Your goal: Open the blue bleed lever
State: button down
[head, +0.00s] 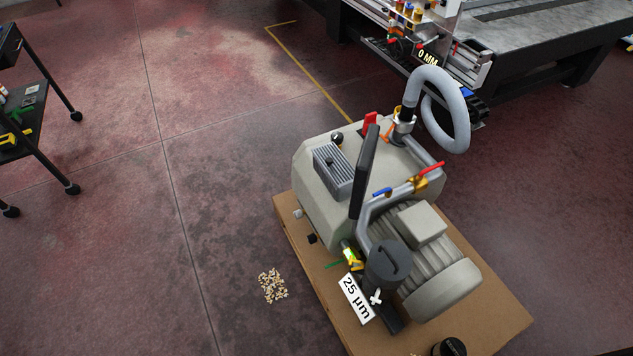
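The blue bleed lever (382,192) is a short blue handle on top of the vacuum pump, among the grey pipework. It sits just left of a brass valve fitting (417,185) and just right of a tall black bar. It is small in the head view, and I cannot tell whether its valve is open or closed. The beige pump (315,190) stands on a brown board. My gripper is not in view.
A red lever (431,168) is close to the blue one. The black bar (365,170) and a grey hose (460,115) rise nearby. A dark canister (385,268) and a "25 µm" sign (356,299) are in front. Open floor (220,170) lies left; a dark cart (35,115) stands far left.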

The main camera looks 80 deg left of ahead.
aim_at(389, 189)
jog(key=u, duration=2.2)
jog(key=i+j+z, duration=0.2)
jog(key=j+z, duration=0.15)
jog(key=i+j+z, duration=0.15)
jog(key=j+z, duration=0.25)
jog(key=i+j+z, duration=0.1)
jog(key=j+z, duration=0.65)
jog(key=j, duration=1.45)
jog(key=i+z, duration=0.05)
jog(key=i, duration=0.05)
